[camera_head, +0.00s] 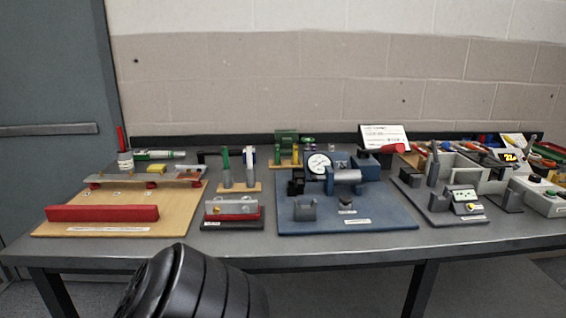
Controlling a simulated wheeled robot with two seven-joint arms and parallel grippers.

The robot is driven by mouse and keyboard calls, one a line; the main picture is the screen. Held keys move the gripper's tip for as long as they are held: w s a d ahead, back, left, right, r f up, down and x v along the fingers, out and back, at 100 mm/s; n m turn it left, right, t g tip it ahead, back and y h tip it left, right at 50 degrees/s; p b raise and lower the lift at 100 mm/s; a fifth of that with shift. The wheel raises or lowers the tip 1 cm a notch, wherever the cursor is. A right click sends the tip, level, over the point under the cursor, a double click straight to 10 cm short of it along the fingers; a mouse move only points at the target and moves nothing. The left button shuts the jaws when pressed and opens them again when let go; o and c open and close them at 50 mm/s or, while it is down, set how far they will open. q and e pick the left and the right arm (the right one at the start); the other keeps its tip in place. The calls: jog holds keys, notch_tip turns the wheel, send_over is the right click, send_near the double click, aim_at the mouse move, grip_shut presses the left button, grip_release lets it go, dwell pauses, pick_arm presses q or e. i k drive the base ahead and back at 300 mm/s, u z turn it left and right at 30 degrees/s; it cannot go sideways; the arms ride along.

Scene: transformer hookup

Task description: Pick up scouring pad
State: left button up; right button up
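I cannot pick out the scouring pad with certainty. A small yellow block (156,169) lies at the back of the table's left side, behind the wooden board; it may be a pad, but it is too small to tell. A green block (287,138) stands near the back edge at the middle, behind a small wooden stand. Neither of my grippers shows. Only a black ribbed part of my own arm is in view at the bottom left of centre, in front of the table.
The grey table (340,250) holds a wooden board (160,205) with a red bar (102,213), a blue base (390,218) with a dial gauge (319,163), and grey fixtures at right. Tools crowd the back right. A bare strip runs along the front edge.

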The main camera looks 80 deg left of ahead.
aim_at(153, 169)
jog(key=z, duration=0.05)
jog(key=k, duration=1.85)
jog(key=u, duration=1.05)
